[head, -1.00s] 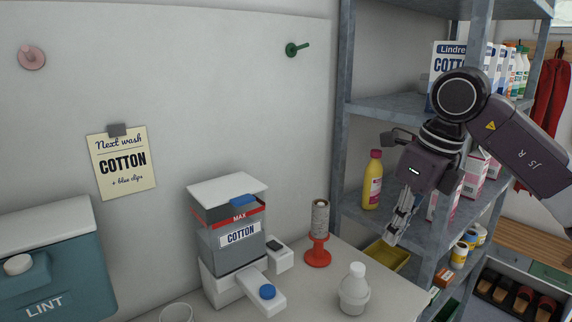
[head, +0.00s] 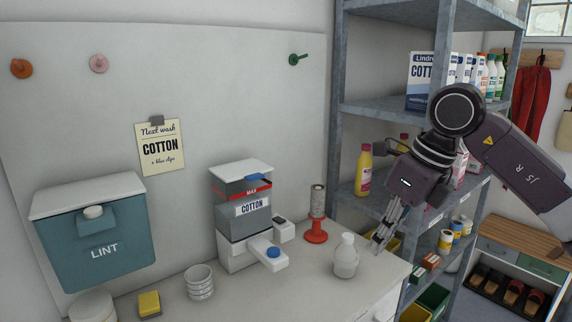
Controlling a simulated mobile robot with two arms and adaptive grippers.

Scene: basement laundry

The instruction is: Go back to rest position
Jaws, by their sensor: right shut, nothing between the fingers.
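My right gripper (head: 386,238) comes in from the right in the head view. Its fingers point down and are shut with nothing between them. It hangs by the right end of the counter (head: 325,277), to the right of a white bottle (head: 346,258) and apart from it. My left gripper is not in view.
A COTTON dispenser (head: 240,225), a red stand with a grey roll (head: 317,218), a stack of cups (head: 199,283) and a yellow sponge (head: 149,304) are on the counter. The LINT bin (head: 100,242) is at left. A metal shelf (head: 370,107) stands close behind my right arm.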

